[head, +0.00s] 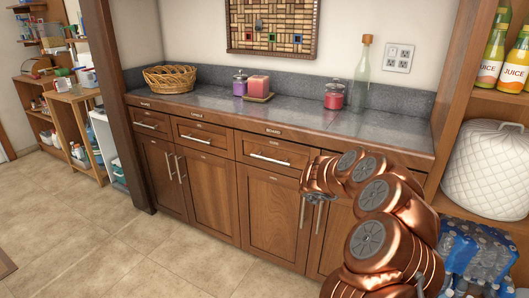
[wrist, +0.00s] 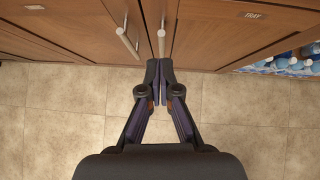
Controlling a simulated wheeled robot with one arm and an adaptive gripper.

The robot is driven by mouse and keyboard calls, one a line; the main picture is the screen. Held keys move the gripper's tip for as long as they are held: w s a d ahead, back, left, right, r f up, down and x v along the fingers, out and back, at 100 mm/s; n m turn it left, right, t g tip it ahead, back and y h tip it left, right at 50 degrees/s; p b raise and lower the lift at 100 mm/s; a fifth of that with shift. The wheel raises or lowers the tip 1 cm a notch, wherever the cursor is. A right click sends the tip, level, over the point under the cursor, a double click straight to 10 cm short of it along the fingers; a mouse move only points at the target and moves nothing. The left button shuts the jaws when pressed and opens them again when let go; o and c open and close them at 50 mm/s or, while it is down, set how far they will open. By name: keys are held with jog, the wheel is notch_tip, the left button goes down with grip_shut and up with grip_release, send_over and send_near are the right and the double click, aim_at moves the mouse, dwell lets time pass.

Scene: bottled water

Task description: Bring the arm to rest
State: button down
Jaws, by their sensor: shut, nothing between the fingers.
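My gripper (wrist: 159,72) is shut and empty in the wrist view, its two fingers pressed together over the tiled floor, with the lower cabinet doors just beyond its tips. In the head view my copper arm is bent at the lower right, and the gripper end (head: 317,192) hangs in front of the wooden cabinet (head: 270,205). The fingers are small and partly hidden there.
The grey countertop (head: 285,106) holds a wicker basket (head: 170,78), candle jars, and a clear bottle (head: 362,75). A shelf with juice bottles (head: 494,58) and water bottle packs (head: 480,255) stands close at right. The floor (head: 105,245) at left is clear.

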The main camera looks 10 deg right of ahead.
jog(key=w+a+r+n+t+y, duration=0.3)
jog(key=a+r+n+t+y, duration=0.25)
jog(key=a+r+n, duration=0.8)
jog(key=s+a+r+n+g+y, duration=0.1)
jog(key=s+a+r+n+y, duration=0.2)
jog(key=s+a+n, duration=0.45)
jog(key=s+a+r+n+g+y, duration=0.2)
jog(key=s+a+r+n+y, duration=0.15)
jog(key=a, duration=0.75)
jog(key=s+a+f+n+g, duration=0.25)
jog(key=s+n, duration=0.25)
jog(key=s, duration=0.4)
jog(key=s+a+f+n+g, duration=0.1)
jog(key=s+n+g, duration=0.3)
jog(key=s, duration=0.5)
jog(key=s+d+f+n+g+h, duration=0.25)
jog(key=s+d, duration=0.25)
jog(key=s, duration=0.4)
jog(key=s+d+f+n+g+h, duration=0.2)
jog(key=s+d+n, duration=0.25)
jog(key=s, duration=0.55)
jog(key=s+d+f+n+g+h, duration=0.25)
jog(key=s+d, duration=0.25)
jog(key=s, duration=0.4)
notch_tip(320, 180, up, 16)
jog(key=t+p, duration=0.2)
jog(key=p, duration=1.3)
jog(key=shift+w+d, duration=0.15)
jog(key=shift+w, duration=0.15)
jog(key=shift+d, duration=0.1)
